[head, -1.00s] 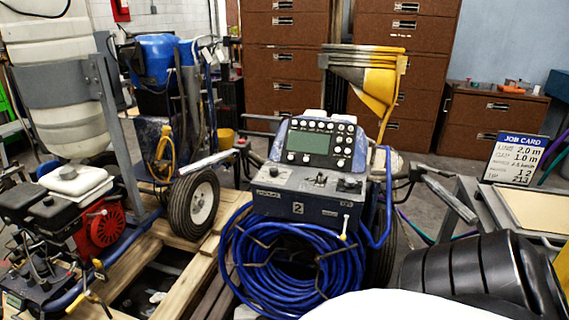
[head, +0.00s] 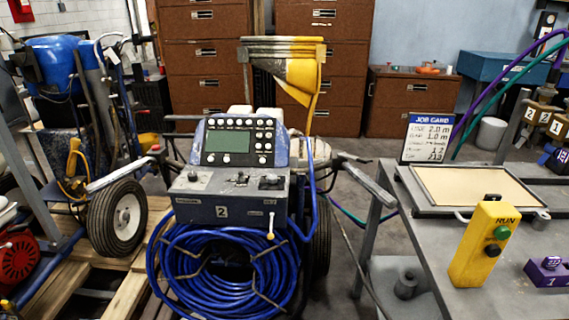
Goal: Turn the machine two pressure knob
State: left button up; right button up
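Machine two is a line striper with a dark grey control box (head: 228,205) marked "2" on its front. It stands left of centre in the head view. On the box top are a black knob at the right (head: 271,181), a small lever in the middle (head: 240,178) and a small control at the left (head: 193,177). Their labels are too small to read, so I cannot tell which is the pressure knob. A panel with a green screen (head: 228,141) and several white knobs sits behind. Neither of my grippers is in view.
A coiled blue hose (head: 225,270) hangs below the box. Grey handlebars (head: 364,183) stick out on both sides. A grey bench (head: 500,250) at right holds a yellow RUN pendant (head: 483,245), a purple block (head: 548,272) and a job card (head: 428,138). Another machine stands at left.

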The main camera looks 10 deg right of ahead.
aim_at(193, 176)
jog(key=z, duration=0.3)
jog(key=i, duration=0.95)
